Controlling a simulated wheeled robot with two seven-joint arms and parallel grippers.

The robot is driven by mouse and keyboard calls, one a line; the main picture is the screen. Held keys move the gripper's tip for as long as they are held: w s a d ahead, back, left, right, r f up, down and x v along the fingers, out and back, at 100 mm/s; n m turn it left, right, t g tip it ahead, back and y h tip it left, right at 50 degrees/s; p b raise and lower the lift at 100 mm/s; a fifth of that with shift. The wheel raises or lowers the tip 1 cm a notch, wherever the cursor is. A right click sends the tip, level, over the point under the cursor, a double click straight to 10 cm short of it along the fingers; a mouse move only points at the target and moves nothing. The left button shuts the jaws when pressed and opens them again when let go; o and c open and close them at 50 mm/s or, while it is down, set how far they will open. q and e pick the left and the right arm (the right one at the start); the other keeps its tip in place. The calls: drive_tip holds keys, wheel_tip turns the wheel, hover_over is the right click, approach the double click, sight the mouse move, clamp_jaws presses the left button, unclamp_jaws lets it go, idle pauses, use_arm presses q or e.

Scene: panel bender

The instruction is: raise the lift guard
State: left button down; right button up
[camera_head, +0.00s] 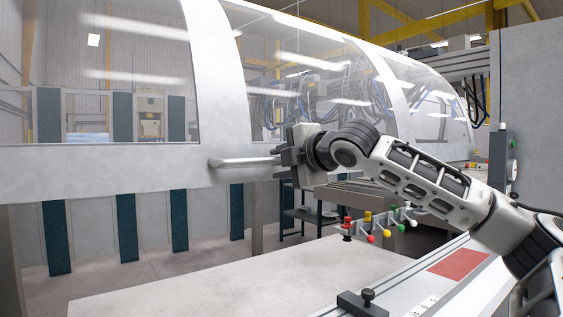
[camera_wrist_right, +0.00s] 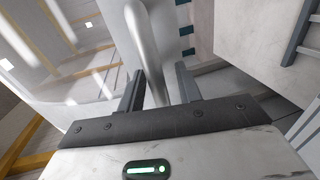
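The lift guard (camera_head: 225,80) is a large curved guard with clear panes and a white frame, across the head view. A pale bar handle (camera_head: 240,162) sticks out along its lower rail. My right gripper (camera_head: 280,162) is at the right end of this handle. In the right wrist view the handle (camera_wrist_right: 150,45) runs down between the two fingers of the right gripper (camera_wrist_right: 160,88). The fingers are apart, with a visible gap on the handle's right side, so the gripper is open around it. My left gripper is not in view.
A pale flat table (camera_head: 240,275) lies below the guard. Several coloured knobs (camera_head: 370,235) stand at its right, under my right arm. A black clamp block (camera_head: 362,302) sits at the front. A grey cabinet (camera_head: 525,120) stands at the right.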

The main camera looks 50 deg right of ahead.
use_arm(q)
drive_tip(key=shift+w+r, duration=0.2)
use_arm(e)
drive_tip(key=shift+s, duration=0.1)
